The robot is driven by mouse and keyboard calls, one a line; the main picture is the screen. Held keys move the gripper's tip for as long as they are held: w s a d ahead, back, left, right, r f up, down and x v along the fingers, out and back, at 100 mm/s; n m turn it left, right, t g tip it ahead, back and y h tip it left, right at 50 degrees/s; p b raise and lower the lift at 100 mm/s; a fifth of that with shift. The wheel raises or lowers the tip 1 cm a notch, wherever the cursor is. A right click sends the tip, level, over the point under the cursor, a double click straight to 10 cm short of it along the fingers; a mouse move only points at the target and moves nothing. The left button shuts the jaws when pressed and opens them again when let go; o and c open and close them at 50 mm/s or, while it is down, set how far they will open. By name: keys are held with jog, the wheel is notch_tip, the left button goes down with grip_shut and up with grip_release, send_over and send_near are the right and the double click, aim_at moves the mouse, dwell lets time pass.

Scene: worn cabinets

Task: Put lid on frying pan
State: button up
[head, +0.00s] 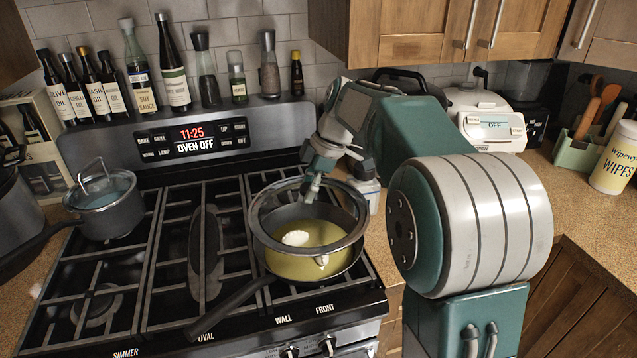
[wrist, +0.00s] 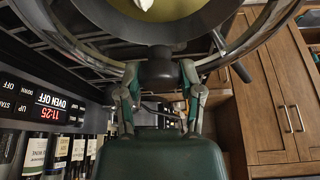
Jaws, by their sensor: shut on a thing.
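The frying pan (head: 236,306) sits on the right front part of the stove, its dark handle toward the lower left. Yellowish liquid and white pieces show inside it. The round glass lid (head: 283,213) with a metal rim is over the pan, with the pan visible through it. Whether its rim touches the pan is unclear. My gripper (head: 312,190) is above the lid. In the wrist view, my gripper's fingers (wrist: 160,88) are shut on the lid's dark knob (wrist: 158,73), one on each side. The lid's rim curves across the top of that view.
A lidded saucepan (head: 108,205) stands on the left burners. Several bottles (head: 172,65) line the back ledge of the stove. A white appliance (head: 485,112) and a wipes tub (head: 615,158) stand on the right counter. The middle grates are clear.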

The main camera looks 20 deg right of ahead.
jog(key=shift+a, duration=0.9)
jog(key=shift+d+f, duration=0.9)
jog(key=shift+d, duration=0.15)
jog(key=shift+d+f, duration=0.2)
jog(key=shift+f, duration=0.5)
jog(key=shift+a+f, duration=0.95)
jog(key=shift+f, duration=0.2)
jog(key=shift+d+f, duration=0.15)
jog(key=shift+d, duration=0.5)
jog(key=shift+a, duration=0.7)
jog(key=shift+d, duration=0.5)
